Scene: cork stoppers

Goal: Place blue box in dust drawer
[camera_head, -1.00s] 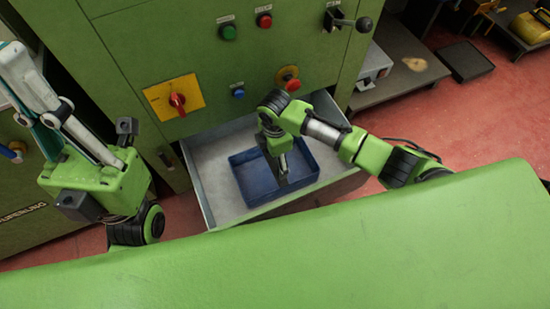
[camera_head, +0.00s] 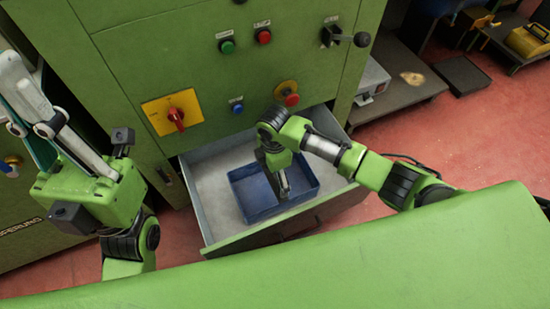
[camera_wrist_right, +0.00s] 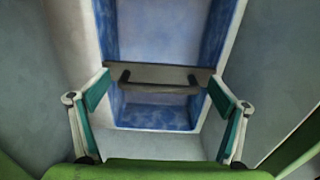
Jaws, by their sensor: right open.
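The blue box (camera_head: 242,199) is an open, shallow tray. It lies flat inside the pulled-out grey drawer (camera_head: 205,190) of the green machine. My right gripper (camera_head: 283,186) points down over the right part of the box. In the right wrist view its teal-padded fingers (camera_wrist_right: 160,92) are spread wide, with the blue box (camera_wrist_right: 160,117) beyond them. A dark bar with two brackets crosses the box between the fingers. Whether the fingers touch the box I cannot tell. My left gripper (camera_head: 48,100) points up at the far left, away from the drawer; its jaw gap is unclear.
The machine's front (camera_head: 130,60) carries a red rotary switch on a yellow plate (camera_head: 173,112), several buttons and a black-knobbed lever (camera_head: 345,38). A green surface (camera_head: 330,260) fills the foreground. Red floor lies open at right, with a low dark shelf (camera_head: 405,85) behind.

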